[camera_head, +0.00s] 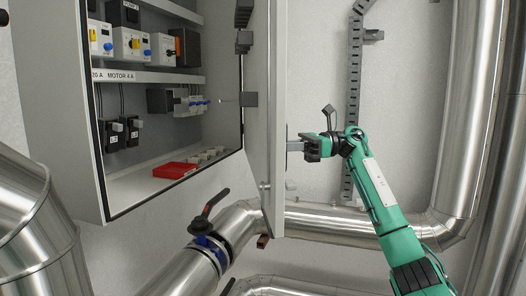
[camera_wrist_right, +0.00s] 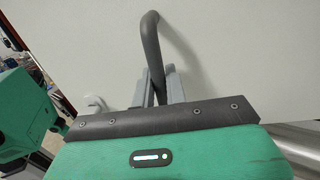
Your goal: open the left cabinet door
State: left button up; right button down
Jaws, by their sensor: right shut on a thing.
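The pale grey cabinet (camera_head: 50,95) fills the left of the head view, with its inside open to sight. A cabinet door (camera_head: 262,110) stands swung out at its right side, seen nearly edge-on, clear of the opening. My right gripper (camera_head: 301,146) is at the door's right-hand face, shut on the door handle. In the right wrist view the dark curved handle (camera_wrist_right: 151,42) rises from between the grey fingers (camera_wrist_right: 160,92) in front of a pale panel. The handle's lower part is hidden by the gripper body. My left gripper is not in view.
A pipe with a blue valve (camera_head: 207,243) and dark lever lies below the door. Large steel pipes (camera_head: 474,110) stand at right and lower left. A grey cable track (camera_head: 353,90) runs up the wall.

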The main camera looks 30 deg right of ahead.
jog(key=shift+a, duration=0.1)
jog(key=c, duration=1.5)
grip_release()
